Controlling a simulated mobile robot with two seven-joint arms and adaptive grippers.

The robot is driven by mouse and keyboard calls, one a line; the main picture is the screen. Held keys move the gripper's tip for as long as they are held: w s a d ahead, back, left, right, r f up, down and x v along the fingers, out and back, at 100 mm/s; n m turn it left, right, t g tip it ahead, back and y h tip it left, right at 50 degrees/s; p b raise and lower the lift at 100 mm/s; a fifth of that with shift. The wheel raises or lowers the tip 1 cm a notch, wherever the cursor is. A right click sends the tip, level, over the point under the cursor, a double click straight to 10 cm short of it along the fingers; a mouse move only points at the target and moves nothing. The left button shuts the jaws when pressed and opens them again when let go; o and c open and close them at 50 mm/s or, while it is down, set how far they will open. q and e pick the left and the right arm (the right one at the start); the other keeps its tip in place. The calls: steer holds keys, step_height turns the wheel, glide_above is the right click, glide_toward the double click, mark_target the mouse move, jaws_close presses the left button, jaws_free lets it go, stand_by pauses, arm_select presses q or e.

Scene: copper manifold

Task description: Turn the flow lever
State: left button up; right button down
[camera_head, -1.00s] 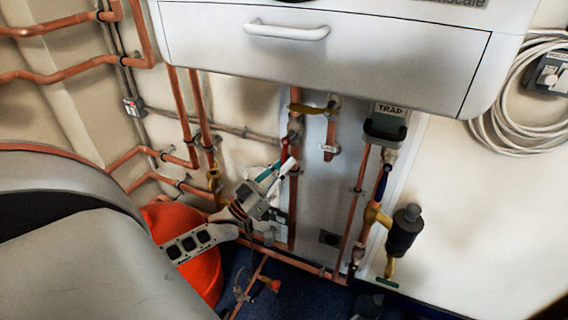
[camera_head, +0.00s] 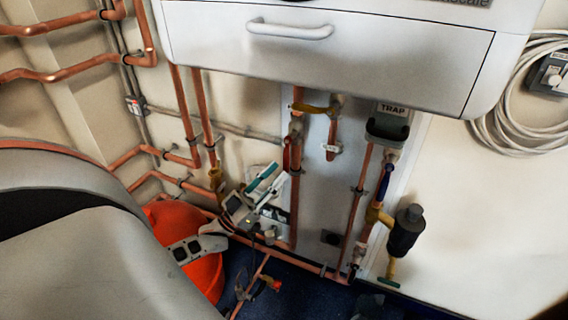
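Several coloured levers sit on the copper pipes, and I cannot read which one is marked flow. A red lever (camera_head: 287,154) stands along the middle pipe, and a yellow lever (camera_head: 314,109) lies across the pipe above it. A blue lever (camera_head: 384,182) stands on the pipe to the right. My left gripper (camera_head: 271,183) is in the lower middle, below and left of the red lever. Its two fingers, with a teal pad, are apart and point up and right. I see nothing between them. It appears clear of the red lever. My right gripper does not show.
The white boiler casing (camera_head: 400,60) overhangs the pipes. A dark cylinder (camera_head: 406,231) sticks out at the right. An orange-red bucket (camera_head: 204,277) stands behind my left arm. A low pipe with a red-tipped fitting (camera_head: 274,284) crosses the floor. Coiled white cable (camera_head: 495,110) hangs at right.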

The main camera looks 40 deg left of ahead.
arm_select(q)
steer(key=v, duration=0.7)
stand_by(0.4)
